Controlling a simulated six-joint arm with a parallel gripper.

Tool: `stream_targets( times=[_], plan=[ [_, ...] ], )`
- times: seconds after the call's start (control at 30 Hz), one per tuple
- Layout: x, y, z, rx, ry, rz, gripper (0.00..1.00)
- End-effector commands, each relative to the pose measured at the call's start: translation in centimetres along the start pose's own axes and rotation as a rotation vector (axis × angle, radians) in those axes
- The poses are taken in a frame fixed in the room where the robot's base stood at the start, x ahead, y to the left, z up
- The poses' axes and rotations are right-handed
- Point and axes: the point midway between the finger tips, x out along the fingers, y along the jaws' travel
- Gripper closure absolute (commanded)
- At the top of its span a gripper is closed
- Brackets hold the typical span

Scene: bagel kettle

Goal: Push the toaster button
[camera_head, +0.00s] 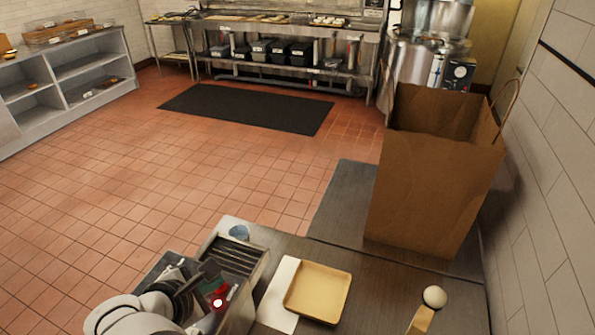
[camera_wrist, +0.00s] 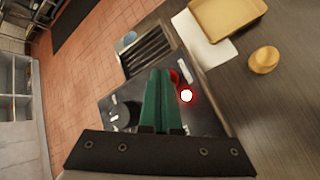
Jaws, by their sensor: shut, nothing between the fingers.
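The toaster (camera_head: 262,277) is a metal box with dark slots on top, at the table's near left edge. It also shows in the wrist view (camera_wrist: 215,100). Its button (camera_head: 217,302) glows white with a red halo; it also shows in the wrist view (camera_wrist: 187,95). My gripper (camera_wrist: 160,73) has green fingers, shut with nothing between them. In the wrist view the fingertips are just left of the glowing button, over the toaster's front part. I cannot tell whether they touch it. In the head view my arm partly hides this area.
A tan square tray (camera_head: 318,290) on white paper (camera_head: 275,301) lies right of the toaster. A large brown paper bag (camera_head: 430,185) stands behind. Open tiled floor lies left of the table.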

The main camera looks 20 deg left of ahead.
Motion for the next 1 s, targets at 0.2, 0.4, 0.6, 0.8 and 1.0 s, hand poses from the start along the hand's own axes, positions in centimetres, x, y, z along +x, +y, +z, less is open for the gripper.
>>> stream_targets(
  times=[0.2,0.4,0.6,0.8,1.0],
  plan=[
    [-0.2,0.1,0.1,0.001,0.000,0.000,1.00],
    [-0.6,0.4,0.5,0.000,-0.001,-0.001,1.00],
    [-0.9,0.7,0.7,0.001,-0.001,0.001,1.00],
    [-2.9,2.1,2.1,0.003,0.001,0.002,1.00],
    [-4.5,3.3,3.3,0.001,0.000,0.001,1.00]
  ],
)
